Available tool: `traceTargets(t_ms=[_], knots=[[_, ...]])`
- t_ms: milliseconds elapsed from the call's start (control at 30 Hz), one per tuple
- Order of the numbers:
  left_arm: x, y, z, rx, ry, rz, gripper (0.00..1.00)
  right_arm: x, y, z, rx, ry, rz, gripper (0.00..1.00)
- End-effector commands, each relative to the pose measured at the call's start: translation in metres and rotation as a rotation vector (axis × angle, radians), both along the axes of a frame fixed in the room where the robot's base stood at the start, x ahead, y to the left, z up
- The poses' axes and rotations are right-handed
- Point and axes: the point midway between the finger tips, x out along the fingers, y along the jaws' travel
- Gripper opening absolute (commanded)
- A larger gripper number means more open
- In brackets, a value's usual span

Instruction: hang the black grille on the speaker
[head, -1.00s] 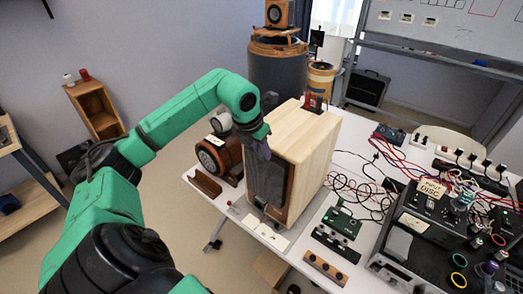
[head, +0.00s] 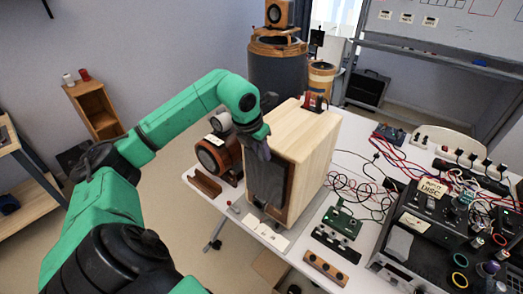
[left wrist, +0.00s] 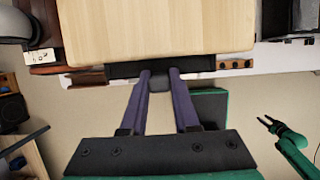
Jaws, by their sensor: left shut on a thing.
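The speaker is a pale wooden box (head: 308,143) standing upright on the white table. The black grille (head: 265,180) is a dark panel upright at its front face; in the left wrist view it shows as a dark strip (left wrist: 205,66) along the speaker's front edge. My left gripper (head: 264,150) is at the grille's top edge; in the left wrist view its purple fingers (left wrist: 171,78) are shut on a dark part of the grille. I cannot tell whether the grille is hooked on. My right gripper (left wrist: 267,124) shows small and apart from the speaker, its fingers spread.
A brown round-faced device (head: 217,157) and a small brown block (head: 205,185) stand left of the speaker. A wooden strip (head: 325,269) lies near the table's front edge.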

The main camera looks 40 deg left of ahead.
Motion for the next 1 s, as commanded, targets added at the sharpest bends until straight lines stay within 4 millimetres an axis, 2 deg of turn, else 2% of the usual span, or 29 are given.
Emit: traceTargets(t_ms=[800,833,900,933,1000], knots=[[0.0001,0.0001,-0.0085,0.0,0.0,0.0,0.0,0.0,0.0003,-0.0081,0.0,0.0,0.0,0.5],[0.0,0.0001,-0.0084,0.0,0.0,0.0,0.33,-0.0001,0.0004,-0.008,0.0,0.0,0.0,0.5],[0.0,0.0,-0.0082,0.0,0.0,0.0,0.59,0.0,0.0004,-0.0076,0.0,0.0,0.0,0.5],[-0.0001,0.0,-0.0084,0.0,0.0,0.0,0.64,0.0,0.0004,-0.0076,0.0,0.0,0.0,0.5],[-0.0001,-0.0001,-0.0085,0.0,0.001,0.0,0.64,0.0,0.0004,-0.0077,0.001,0.0,0.0,0.5]])
